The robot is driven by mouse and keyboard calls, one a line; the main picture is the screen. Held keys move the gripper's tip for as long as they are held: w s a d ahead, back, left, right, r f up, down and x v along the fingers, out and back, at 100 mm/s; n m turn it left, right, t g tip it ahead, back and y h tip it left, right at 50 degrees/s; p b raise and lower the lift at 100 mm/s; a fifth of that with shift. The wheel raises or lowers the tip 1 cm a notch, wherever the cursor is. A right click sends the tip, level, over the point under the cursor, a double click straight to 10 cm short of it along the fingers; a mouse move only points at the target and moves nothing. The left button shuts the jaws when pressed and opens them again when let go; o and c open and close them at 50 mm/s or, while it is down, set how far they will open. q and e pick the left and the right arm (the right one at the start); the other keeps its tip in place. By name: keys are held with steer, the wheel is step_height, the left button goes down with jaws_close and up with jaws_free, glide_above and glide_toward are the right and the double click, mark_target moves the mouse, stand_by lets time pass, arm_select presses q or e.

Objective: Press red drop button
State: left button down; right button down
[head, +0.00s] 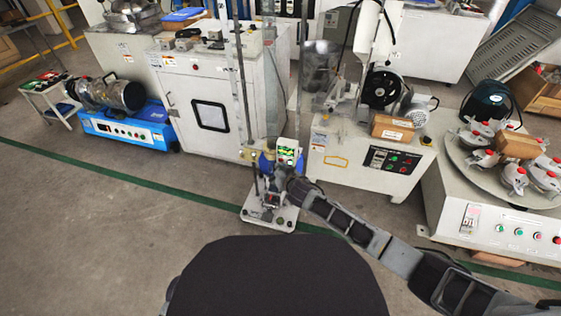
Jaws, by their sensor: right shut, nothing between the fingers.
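A tall drop-test stand (268,212) with upright metal poles and a pale base plate stands on the floor in the middle. A small box with a lit green display (287,151) is mounted low on it. My right arm reaches in from the lower right. My right gripper (268,182) is at the lower part of the stand, just below the display box, shut and empty. The gripper and stand parts overlap there, so I cannot tell whether they touch. The red drop button cannot be clearly made out at this size. My left gripper is not in view.
A white cabinet (182,92) stands behind the stand. A machine with a button panel (391,161) is just right of it. A round-topped tester (476,226) is at the far right, a blue-based machine (124,131) at left. The floor in front is clear.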

steer(key=shift+w+d, duration=0.3)
steer(key=shift+w, duration=0.55)
stand_by(1.8)
steer(key=shift+s, duration=0.1)
steer(key=shift+s+a+p, duration=0.3)
steer(key=shift+s+p, duration=0.3)
steer(key=shift+s, duration=0.15)
steer(key=s, duration=0.1)
steer(key=s+a+p, duration=0.1)
steer(key=s, duration=0.2)
steer(key=shift+s+a+p, duration=0.25)
steer(key=shift+s+p, duration=0.05)
steer(key=shift+s, duration=0.1)
stand_by(0.5)
stand_by(0.9)
